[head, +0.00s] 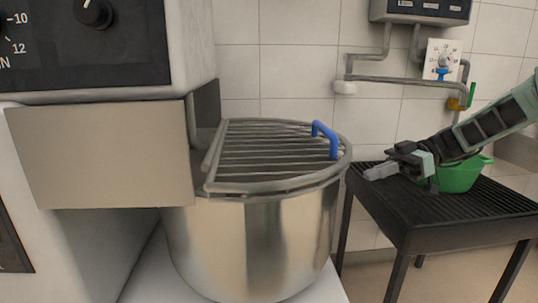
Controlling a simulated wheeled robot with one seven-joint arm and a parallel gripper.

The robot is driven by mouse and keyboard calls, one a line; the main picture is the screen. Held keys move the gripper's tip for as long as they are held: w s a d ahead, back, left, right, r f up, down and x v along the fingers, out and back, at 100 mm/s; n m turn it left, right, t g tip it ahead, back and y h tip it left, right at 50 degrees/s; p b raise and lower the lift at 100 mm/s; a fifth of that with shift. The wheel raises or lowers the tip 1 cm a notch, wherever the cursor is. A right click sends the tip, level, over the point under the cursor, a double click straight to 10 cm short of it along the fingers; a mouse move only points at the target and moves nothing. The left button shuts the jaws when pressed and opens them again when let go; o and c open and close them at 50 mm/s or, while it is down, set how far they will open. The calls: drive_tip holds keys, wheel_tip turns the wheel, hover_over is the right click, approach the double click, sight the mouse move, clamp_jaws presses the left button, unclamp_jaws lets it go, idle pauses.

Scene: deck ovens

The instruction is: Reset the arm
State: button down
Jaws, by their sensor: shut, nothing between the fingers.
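My gripper (381,172) is at the right in the head view, at the end of my arm, which reaches in from the right edge. Its fingers are together, point left and hold nothing. It is over the left part of a black slatted table (440,215), in front of a green bowl (462,176). My arm hides part of the bowl. I cannot tell whether the gripper touches the table.
A large steel mixer bowl (262,245) with a wire guard (265,155) and blue handle (325,136) stands left of the table. The mixer body (100,150) fills the left. Pipes and a control box (420,8) are on the tiled wall.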

drive_tip(key=s+a+f+m+g+h, duration=0.4)
drive_tip(key=s+a+h, duration=0.4)
drive_tip(key=s+a, duration=0.65)
drive_tip(key=s+f+m+t+h, duration=0.3)
drive_tip(key=s, duration=0.5)
drive_tip(key=s+f+m+t+h, duration=0.2)
drive_tip(key=s+h, duration=0.1)
drive_tip(key=s, duration=0.6)
wheel_tip(320, 180, up, 30)
drive_tip(key=p, duration=3)
drive_tip(key=shift+d+m+t, duration=0.3)
drive_tip(key=shift+d+m, duration=0.05)
drive_tip(key=shift+m, duration=0.05)
drive_tip(key=c, duration=2.1)
unclamp_jaws()
drive_tip(key=shift+r, duration=0.1)
drive_tip(key=shift+c, duration=0.2)
